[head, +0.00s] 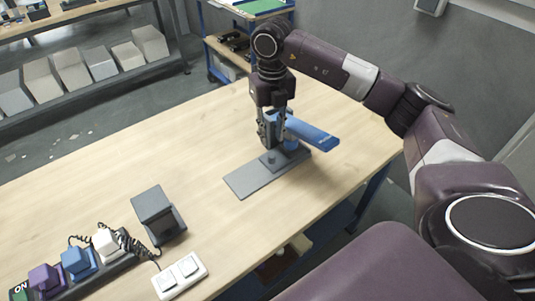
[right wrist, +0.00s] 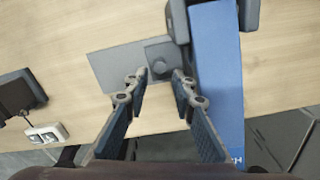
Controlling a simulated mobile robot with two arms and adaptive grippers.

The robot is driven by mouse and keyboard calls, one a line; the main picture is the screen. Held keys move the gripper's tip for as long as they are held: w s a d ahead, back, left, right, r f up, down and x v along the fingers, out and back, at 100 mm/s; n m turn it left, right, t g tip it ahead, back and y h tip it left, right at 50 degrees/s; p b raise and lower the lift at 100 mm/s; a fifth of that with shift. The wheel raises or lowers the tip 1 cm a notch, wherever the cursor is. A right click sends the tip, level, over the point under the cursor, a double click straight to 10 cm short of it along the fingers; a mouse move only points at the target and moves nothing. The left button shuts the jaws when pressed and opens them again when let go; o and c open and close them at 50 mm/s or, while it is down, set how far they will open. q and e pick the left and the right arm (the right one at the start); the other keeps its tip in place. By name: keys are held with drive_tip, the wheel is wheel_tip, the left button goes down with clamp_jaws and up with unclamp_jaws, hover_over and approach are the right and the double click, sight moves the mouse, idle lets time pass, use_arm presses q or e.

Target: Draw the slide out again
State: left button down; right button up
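A blue slide (head: 312,132), a long flat bar, sits in a dark grey holder at the far end of a flat grey plate (head: 246,182) on the table. The bar extends to the right of the holder. In the right wrist view the blue slide (right wrist: 216,75) runs between grey side pieces. A round grey knob (head: 270,158) stands on a block on the plate. My right gripper (head: 269,143) points down just above the knob. Its fingers are apart, with the knob (right wrist: 158,68) showing between the tips and no clear contact. My left gripper is out of view.
A dark grey stand (head: 155,210), a white double switch (head: 180,277) and a power strip with coloured plugs (head: 75,262) occupy the near left of the table. The table middle (head: 150,150) is clear. A blue-framed cart stands behind the table.

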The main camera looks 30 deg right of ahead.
sight(272, 155)
drive_tip(key=shift+f, duration=0.4)
drive_tip(key=f+p, duration=0.1)
drive_tip(key=f, duration=0.4)
drive_tip(key=shift+s+f+p, duration=0.2)
drive_tip(key=shift+f+p, duration=0.2)
drive_tip(key=shift+f, duration=0.5)
drive_tip(key=shift+c, duration=0.3)
clamp_jaws()
